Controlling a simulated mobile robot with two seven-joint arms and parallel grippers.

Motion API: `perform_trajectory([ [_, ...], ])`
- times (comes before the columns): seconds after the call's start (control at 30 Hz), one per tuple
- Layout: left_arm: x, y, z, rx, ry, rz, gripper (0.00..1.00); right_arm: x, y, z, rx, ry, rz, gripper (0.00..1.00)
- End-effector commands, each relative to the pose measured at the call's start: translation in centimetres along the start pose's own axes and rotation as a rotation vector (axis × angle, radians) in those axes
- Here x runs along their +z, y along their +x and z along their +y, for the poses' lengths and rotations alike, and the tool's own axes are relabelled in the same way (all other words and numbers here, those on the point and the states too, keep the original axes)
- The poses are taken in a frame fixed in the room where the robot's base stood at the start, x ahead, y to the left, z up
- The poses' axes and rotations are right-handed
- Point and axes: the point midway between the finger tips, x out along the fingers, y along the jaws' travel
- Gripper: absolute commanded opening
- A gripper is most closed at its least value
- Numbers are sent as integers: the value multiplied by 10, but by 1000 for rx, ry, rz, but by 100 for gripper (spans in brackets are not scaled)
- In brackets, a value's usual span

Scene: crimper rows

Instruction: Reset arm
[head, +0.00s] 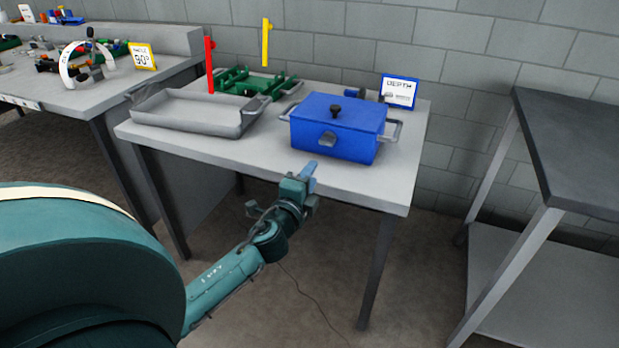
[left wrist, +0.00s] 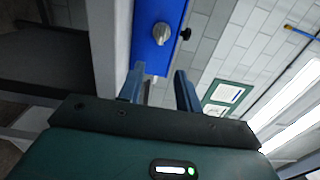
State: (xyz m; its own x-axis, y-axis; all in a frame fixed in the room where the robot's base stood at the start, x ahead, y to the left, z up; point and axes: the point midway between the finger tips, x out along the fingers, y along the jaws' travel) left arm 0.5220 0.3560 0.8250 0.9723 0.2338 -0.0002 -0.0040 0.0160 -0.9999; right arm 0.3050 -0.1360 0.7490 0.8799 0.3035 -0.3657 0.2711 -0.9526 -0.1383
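My left gripper (head: 308,172) is at the front edge of the middle table, its blue fingers pointing up toward the blue box. In the left wrist view the two fingers (left wrist: 159,84) stand apart with nothing held between them. The blue box (head: 338,140) has a lid with a black knob, a grey latch on its front and grey side handles. It sits on the table just beyond the gripper, apart from it. Its blue front also shows in the left wrist view (left wrist: 148,62), beyond the fingers. My right gripper is in neither view.
The middle table (head: 250,160) also holds a grey tray (head: 195,122), a green rack (head: 245,80) and a DEPTH sign (head: 399,91). A cluttered table (head: 75,97) stands left, a dark-topped bench (head: 580,140) right. Open floor lies in front of the middle table.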

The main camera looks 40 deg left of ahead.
Motion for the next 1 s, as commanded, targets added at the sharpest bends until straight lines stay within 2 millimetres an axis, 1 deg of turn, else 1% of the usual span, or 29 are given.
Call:
perform_trajectory([
  [0.33, 0, 0, 0, 1, -2, 1, 35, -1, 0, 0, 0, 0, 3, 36],
  [0.4, -4, -4, 5, 13, -23, 9, 35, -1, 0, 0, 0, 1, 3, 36],
  [0.47, -11, -13, 14, 41, -73, 26, 35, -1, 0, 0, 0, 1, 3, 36],
  [0.57, -36, -45, 40, 134, -250, 81, 35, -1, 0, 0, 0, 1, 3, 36],
  [0.6, -50, -63, 52, 186, -351, 104, 35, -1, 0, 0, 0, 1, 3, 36],
  [0.67, -70, -93, 67, 269, -513, 134, 35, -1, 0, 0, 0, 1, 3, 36],
  [0.7, -82, -112, 75, 321, -617, 147, 35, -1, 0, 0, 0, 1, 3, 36],
  [0.83, -114, -165, 86, 465, -919, 166, 35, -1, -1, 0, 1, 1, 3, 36],
  [0.9, -127, -190, 87, 534, -1064, 163, 35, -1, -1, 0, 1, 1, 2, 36],
  [1.0, -144, -222, 85, 620, -1262, 149, 35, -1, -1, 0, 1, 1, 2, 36],
])
